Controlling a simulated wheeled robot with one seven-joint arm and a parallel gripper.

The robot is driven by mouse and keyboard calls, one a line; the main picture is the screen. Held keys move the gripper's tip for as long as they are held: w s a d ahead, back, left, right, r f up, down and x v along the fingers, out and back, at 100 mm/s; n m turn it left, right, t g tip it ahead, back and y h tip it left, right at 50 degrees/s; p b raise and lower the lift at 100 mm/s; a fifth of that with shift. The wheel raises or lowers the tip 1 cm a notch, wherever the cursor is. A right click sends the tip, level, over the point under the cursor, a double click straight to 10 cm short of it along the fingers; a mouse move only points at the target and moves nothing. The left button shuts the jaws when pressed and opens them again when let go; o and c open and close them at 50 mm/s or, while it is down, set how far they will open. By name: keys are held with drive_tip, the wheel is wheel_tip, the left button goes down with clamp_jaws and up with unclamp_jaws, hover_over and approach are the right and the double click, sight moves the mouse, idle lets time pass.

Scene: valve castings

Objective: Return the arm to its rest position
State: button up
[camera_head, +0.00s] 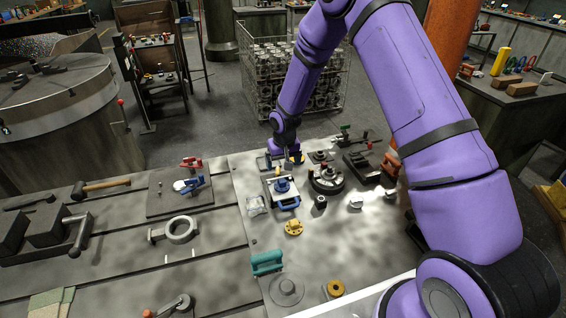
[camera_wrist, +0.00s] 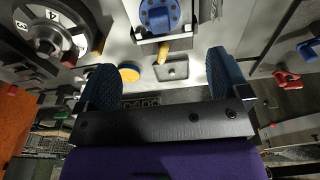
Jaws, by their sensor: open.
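My purple arm reaches over the workbench plate (camera_head: 330,240) in the head view. Its far end, my gripper (camera_head: 287,162), is at the plate's back edge, partly hidden by its own wrist. In the wrist view my gripper (camera_wrist: 162,82) shows two blue ridged fingers spread wide, with nothing between them. A blue valve part (camera_head: 282,185) sits on a white-topped stand just in front of the gripper; it also shows at the top of the wrist view (camera_wrist: 159,14).
A dark round fixture (camera_head: 327,180) stands right of the blue part. A yellow flanged part (camera_head: 293,228), a teal block (camera_head: 266,263) and a yellow ring (camera_head: 335,288) lie nearer. A wire cage of castings (camera_head: 290,75) stands behind the bench. The plate's front middle has bare room.

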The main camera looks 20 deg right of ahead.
drive_tip(key=s+d+r+t, duration=0.15)
drive_tip(key=s+r, duration=0.25)
drive_tip(key=r, duration=0.6)
drive_tip(key=s+d+r, duration=0.2)
drive_tip(key=s+r, duration=0.2)
drive_tip(key=r, duration=0.6)
drive_tip(key=s+d+r+t, duration=0.1)
drive_tip(key=s+r, duration=0.3)
drive_tip(key=r, duration=0.6)
drive_tip(key=s+r, duration=0.3)
drive_tip(key=s, duration=0.6)
drive_tip(key=s+d+r+t, duration=0.1)
drive_tip(key=s+r, duration=0.3)
drive_tip(key=s, duration=0.5)
drive_tip(key=s+d+r, duration=0.1)
drive_tip(key=s+r, duration=0.3)
drive_tip(key=s, duration=0.5)
drive_tip(key=shift+s+d, duration=0.2)
drive_tip(key=shift+s, duration=0.2)
